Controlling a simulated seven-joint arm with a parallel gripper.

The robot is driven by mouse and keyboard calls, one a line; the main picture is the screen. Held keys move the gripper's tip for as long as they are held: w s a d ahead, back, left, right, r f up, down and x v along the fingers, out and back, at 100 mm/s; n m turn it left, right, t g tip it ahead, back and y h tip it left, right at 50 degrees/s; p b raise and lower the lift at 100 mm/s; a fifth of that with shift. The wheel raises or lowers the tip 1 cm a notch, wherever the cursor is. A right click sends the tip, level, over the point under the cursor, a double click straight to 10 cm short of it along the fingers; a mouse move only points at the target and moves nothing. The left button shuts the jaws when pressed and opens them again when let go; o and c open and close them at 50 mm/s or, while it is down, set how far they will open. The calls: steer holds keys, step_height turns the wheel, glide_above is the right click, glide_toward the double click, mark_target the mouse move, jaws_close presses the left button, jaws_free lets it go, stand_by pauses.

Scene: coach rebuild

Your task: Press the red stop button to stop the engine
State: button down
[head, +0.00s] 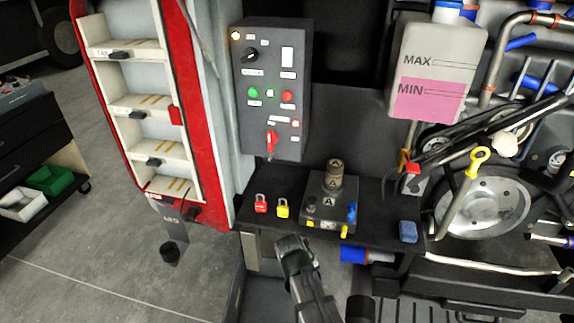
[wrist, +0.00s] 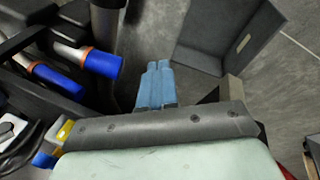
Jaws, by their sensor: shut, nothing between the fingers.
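The red stop button (head: 287,96) is a small round button on the grey control box (head: 262,140) in the upper middle of the head view. A green button (head: 253,93) sits to its left. A red rotary handle (head: 271,140) is lower on the same box. My gripper (head: 292,243) is well below the box, in front of the black shelf's edge, and touches no button. In the wrist view its two blue fingers (wrist: 156,85) are together with nothing between them. The control box is not seen in the wrist view.
The black shelf (head: 375,195) below the box bears a red padlock (head: 261,204), a yellow padlock (head: 283,208), a grey block with fittings (head: 330,212) and a blue sponge-like block (head: 408,231). Hoses and a pulley (head: 480,205) crowd the right. Floor (head: 110,260) is open at left.

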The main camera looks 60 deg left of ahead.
mark_target(287, 95)
steer(key=s+a+r+n+t+y, duration=0.1)
steer(key=s+a+r+t, duration=0.2)
steer(key=a+r, duration=0.65)
steer(key=s+a+r+n+t+y, duration=0.15)
steer(key=s+a+r, duration=0.35)
steer(key=r, duration=0.7)
steer(key=w+r+m+t+h, duration=0.1)
steer(key=w+r+m+t, duration=0.1)
steer(key=r, duration=0.5)
steer(key=w+a+r+m+t+h, duration=0.1)
steer(key=w+r+m+t, duration=0.2)
steer(key=r+t, duration=0.2)
steer(key=w+a+r+m+t+h, duration=0.1)
steer(key=w+r+m+t, duration=0.1)
steer(key=r, duration=0.9)
steer(key=shift+w+a+r+m+t+h, duration=0.2)
steer(key=shift+m+t+h, duration=0.15)
steer(key=shift+m+t, duration=0.35)
steer(key=shift+a, duration=0.1)
steer(key=shift+w+a, duration=3.05)
steer(key=shift+w+a, duration=0.1)
steer(key=shift+w, duration=0.05)
